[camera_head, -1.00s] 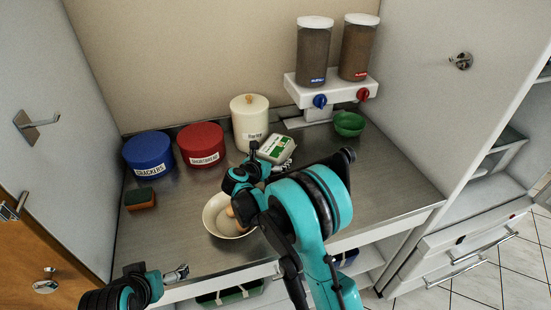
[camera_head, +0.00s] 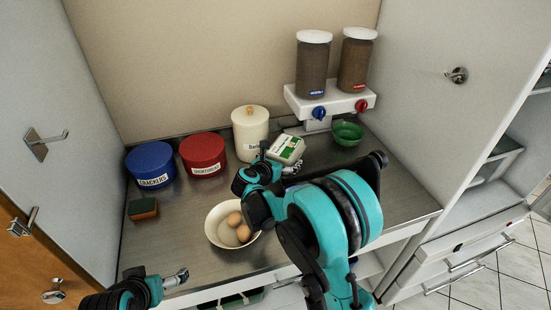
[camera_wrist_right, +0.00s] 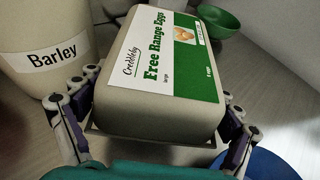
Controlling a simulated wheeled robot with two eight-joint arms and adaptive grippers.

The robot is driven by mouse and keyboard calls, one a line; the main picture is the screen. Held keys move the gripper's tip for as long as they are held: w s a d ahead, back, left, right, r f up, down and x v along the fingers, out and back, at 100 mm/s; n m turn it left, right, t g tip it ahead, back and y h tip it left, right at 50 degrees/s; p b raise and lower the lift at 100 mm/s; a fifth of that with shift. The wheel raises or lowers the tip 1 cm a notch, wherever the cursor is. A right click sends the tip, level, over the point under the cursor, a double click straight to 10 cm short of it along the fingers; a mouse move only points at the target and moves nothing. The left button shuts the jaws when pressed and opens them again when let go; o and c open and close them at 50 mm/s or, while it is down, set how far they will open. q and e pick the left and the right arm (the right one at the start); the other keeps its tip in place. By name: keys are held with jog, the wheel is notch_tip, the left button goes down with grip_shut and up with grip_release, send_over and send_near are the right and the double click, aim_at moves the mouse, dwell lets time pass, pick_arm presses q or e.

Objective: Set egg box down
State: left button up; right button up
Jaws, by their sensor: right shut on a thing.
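The egg box (camera_head: 287,149), pale with a green and white "Free Range Eggs" label, is at the back of the counter, right of the barley jar. It also fills the middle of the right wrist view (camera_wrist_right: 160,60). My right gripper (camera_head: 277,166) is shut on it, a finger on each side in the wrist view. Whether its underside touches the counter is hidden. My left gripper (camera_head: 180,276) is low at the left, near the counter's front edge, away from the box; its jaws are too small to judge.
The cream barley jar (camera_head: 250,137) stands close left of the box, the green bowl (camera_head: 347,133) to its right. A cream bowl (camera_head: 214,232) with eggs sits in front. Blue (camera_head: 151,165) and red (camera_head: 203,154) canisters and a sponge (camera_head: 143,209) are left. The counter's right side looks clear.

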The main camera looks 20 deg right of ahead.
jog(key=s+d+r+p, duration=0.2)
jog(key=s+d+r, duration=0.3)
jog(key=s, duration=0.1)
jog(key=s+a+n+t+y, duration=0.1)
jog(key=s+a, duration=0.2)
jog(key=s+a+n+t+y, duration=0.1)
jog(key=s+a+n+y, duration=0.1)
jog(key=s+a, duration=0.1)
jog(key=s+a+n+t+y, duration=0.1)
jog(key=s+a+n+y, duration=0.1)
jog(key=s+a, duration=0.1)
jog(key=shift+a+f, duration=0.3)
jog(key=shift+a, duration=0.15)
